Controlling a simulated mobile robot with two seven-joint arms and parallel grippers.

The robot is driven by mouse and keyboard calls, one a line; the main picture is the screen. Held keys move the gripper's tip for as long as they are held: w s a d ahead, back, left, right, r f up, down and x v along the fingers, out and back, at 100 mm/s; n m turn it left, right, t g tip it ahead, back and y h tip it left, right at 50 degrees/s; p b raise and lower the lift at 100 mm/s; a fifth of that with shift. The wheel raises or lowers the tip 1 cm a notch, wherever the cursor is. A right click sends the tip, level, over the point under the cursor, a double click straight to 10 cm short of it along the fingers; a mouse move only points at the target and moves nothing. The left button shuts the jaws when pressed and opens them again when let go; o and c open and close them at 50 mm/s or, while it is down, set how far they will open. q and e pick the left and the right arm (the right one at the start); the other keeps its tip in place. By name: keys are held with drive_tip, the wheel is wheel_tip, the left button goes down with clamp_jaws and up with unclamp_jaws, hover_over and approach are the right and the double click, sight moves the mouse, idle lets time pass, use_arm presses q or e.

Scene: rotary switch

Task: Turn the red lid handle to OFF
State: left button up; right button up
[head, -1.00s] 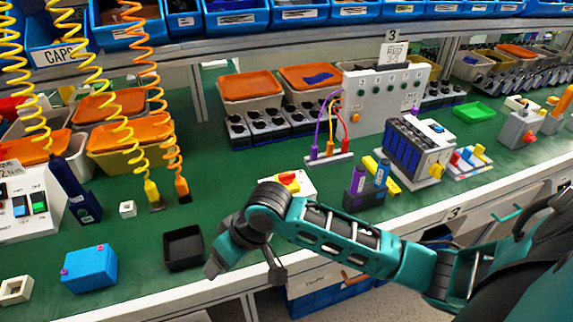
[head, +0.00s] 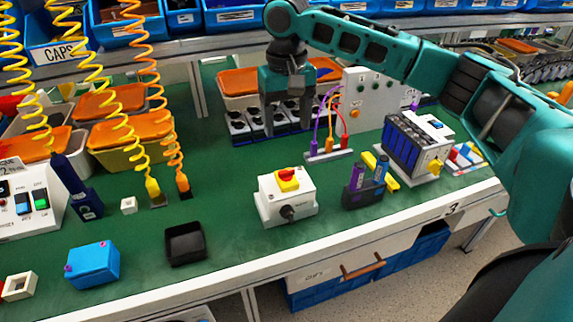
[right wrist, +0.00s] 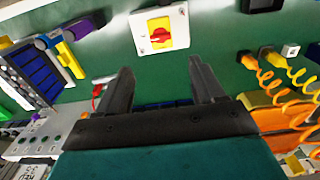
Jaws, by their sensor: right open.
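The rotary switch box (head: 272,206) is a small white-grey box standing on the green bench, in the middle of the head view. On its top is a red handle (head: 288,174) on a yellow plate. In the right wrist view the red handle (right wrist: 160,35) sits on the yellow plate, beyond my fingertips; I cannot read its position marks. My right gripper (head: 287,122) points down behind the box, over the row of black-topped parts, apart from the box. In the right wrist view its two dark fingers (right wrist: 160,82) are spread and empty. My left gripper is not in view.
A black tray (head: 185,258) and a blue box (head: 92,265) lie left of the switch box. A dark holder with purple and blue cylinders (head: 364,190) stands just right. Coiled yellow and orange cables (head: 165,130) hang at left.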

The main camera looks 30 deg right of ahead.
sight(287, 170)
wheel_tip(287, 170, down, 12)
drive_tip(key=shift+f, duration=0.15)
drive_tip(key=shift+c, duration=0.2)
drive_tip(key=c, duration=1)
